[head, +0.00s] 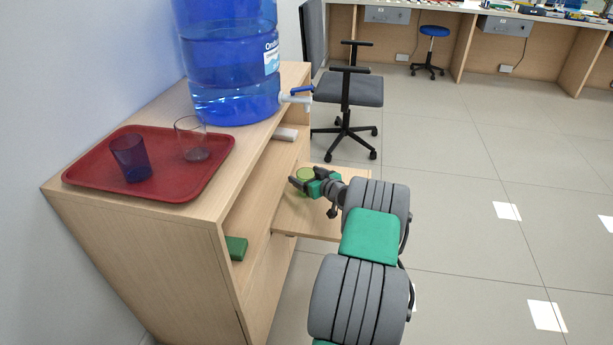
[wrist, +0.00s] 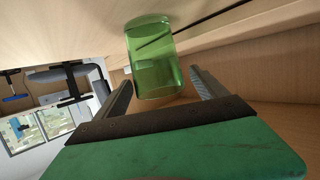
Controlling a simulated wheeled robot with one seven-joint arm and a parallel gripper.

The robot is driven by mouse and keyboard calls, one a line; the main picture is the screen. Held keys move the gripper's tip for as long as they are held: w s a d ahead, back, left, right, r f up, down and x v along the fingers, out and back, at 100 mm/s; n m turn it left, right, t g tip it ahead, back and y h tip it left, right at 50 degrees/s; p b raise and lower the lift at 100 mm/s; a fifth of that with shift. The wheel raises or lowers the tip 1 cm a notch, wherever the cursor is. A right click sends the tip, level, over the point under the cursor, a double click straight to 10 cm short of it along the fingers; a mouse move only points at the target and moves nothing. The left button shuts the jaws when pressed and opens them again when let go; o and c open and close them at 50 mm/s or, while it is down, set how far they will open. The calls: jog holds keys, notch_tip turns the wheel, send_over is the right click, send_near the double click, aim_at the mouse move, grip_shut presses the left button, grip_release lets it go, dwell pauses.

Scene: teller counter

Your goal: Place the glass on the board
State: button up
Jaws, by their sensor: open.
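A green see-through glass (head: 306,173) is at the pull-out board (head: 290,222) on the side of the cabinet. It appears to stand on that board, though my gripper hides part of it. The wrist view shows the green glass (wrist: 152,50) just ahead of my fingers, its near end between the tips. My gripper (head: 298,183) is open, and the wrist view shows a finger on each side of the glass (wrist: 160,78), with a gap visible at least on the right. A dark blue glass (head: 131,158) and a clear glass (head: 192,140) stand on a red tray.
The red tray (head: 88,175) lies on the cabinet top (head: 205,203). A blue water bottle (head: 230,60) with a tap stands behind it. A green box (head: 236,247) and a pale item (head: 285,134) sit in the open shelf. An office chair (head: 348,88) stands beyond the board; floor to the right is clear.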

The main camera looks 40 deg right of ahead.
jog(key=p+v, duration=0.2)
jog(key=v, duration=1)
